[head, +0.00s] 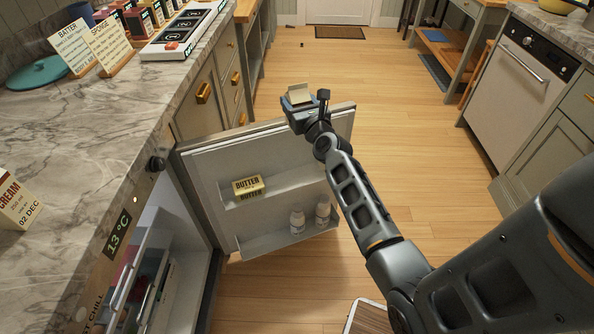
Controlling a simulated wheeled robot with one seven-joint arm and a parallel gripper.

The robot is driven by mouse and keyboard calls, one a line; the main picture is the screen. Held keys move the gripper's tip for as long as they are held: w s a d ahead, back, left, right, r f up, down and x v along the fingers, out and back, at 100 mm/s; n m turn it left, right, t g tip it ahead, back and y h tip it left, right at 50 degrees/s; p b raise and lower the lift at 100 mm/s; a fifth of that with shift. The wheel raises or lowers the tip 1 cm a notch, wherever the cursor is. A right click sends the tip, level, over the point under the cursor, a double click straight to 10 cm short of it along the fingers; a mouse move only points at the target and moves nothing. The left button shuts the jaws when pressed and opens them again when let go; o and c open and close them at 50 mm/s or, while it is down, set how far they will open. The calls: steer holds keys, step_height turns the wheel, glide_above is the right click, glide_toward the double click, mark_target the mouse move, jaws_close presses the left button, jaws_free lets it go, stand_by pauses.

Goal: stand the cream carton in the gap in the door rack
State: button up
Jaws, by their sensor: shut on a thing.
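My gripper (300,100) is shut on a small pale box-like thing, likely the cream carton (299,91), above the top edge of the open fridge door. Only its pale upper part shows; the gripper hides the rest. The door rack (262,243) is on the inner face of the door, below and left of my gripper. A yellow butter pack (248,186) sits on the upper shelf.
My arm crosses the door's right side. The wooden floor (400,140) beyond the door is clear.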

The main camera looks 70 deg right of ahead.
step_height(320, 180, down, 23)
steer(key=b, duration=2)
steer(key=shift+r+b, duration=0.2)
steer(key=shift+b, duration=0.2)
steer(key=shift+f, duration=0.15)
steer(key=o, duration=1.3)
steer(key=shift+c, duration=0.2)
